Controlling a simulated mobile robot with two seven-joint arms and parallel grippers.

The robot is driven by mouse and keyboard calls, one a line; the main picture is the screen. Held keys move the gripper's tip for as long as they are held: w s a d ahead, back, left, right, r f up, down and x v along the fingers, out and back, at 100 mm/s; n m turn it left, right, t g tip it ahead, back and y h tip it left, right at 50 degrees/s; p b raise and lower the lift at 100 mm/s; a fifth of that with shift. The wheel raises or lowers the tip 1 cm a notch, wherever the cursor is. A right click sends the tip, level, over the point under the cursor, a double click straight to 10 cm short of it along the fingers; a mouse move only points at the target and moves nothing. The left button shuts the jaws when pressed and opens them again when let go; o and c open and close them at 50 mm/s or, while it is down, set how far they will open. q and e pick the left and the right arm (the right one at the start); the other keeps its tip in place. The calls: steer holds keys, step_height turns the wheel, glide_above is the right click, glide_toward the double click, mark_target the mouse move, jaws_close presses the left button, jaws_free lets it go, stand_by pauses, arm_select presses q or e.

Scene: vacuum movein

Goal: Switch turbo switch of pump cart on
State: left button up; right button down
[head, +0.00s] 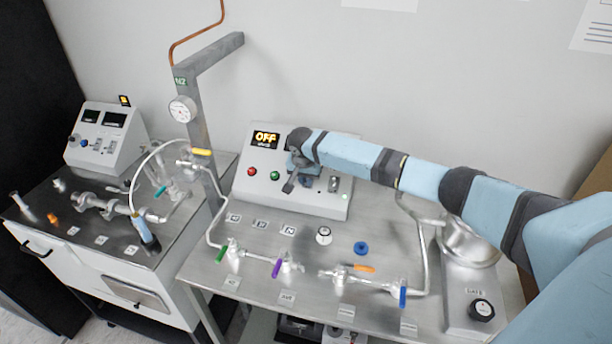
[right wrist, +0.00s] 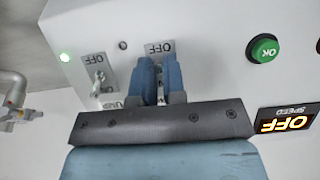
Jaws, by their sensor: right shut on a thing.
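The control box (head: 318,203) stands on the cart's metal top in the head view. Its orange display (head: 265,139) reads OFF; the same display is upside down in the right wrist view (right wrist: 289,121). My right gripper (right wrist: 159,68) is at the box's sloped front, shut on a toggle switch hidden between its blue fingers. An OFF label (right wrist: 159,47) shows by the fingertips. A second toggle switch (right wrist: 98,84) stands free beside the fingers, with its own OFF label. I cannot read which switch is the turbo one. My left gripper is out of view.
A green button (right wrist: 263,48) and a red button (head: 251,171) sit on the box near my gripper. Pipes and coloured valve handles (head: 277,268) cover the front of the cart top. Another bench with a meter box (head: 104,138) stands left.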

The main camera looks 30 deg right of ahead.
steer(key=shift+w+d+r+g+y+p, duration=0.15)
steer(key=shift+r+g+y+p, duration=0.25)
steer(key=shift+g+y+p, duration=0.35)
steer(key=shift+w+d+g+y+p, duration=0.15)
steer(key=shift+w+g+y+p, duration=0.05)
steer(key=shift+g+y+p, duration=0.3)
steer(key=shift+w+d+y, duration=0.1)
steer(key=shift+y, duration=0.25)
steer(key=shift+w+d+f+g+y+b, duration=0.1)
steer(key=shift+w+d+g+y+b, duration=0.05)
steer(key=shift+g+y+b, duration=0.3)
steer(key=shift+w+d+f+g+y+b, duration=0.15)
steer(key=shift+g+y+b, duration=0.1)
steer(key=shift+g+y, duration=0.25)
steer(key=shift+d+r+g+y+b, duration=0.15)
steer(key=shift+g+y+b, duration=0.2)
steer(key=shift+b, duration=0.35)
steer(key=shift+w+d+g+b, duration=0.1)
steer(key=shift+g+b, duration=0.15)
steer(key=shift+b, duration=0.25)
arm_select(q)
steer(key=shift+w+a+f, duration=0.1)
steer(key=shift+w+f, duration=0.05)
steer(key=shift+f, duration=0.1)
arm_select(e)
steer(key=shift+r+y, duration=0.1)
steer(key=shift+y, duration=0.2)
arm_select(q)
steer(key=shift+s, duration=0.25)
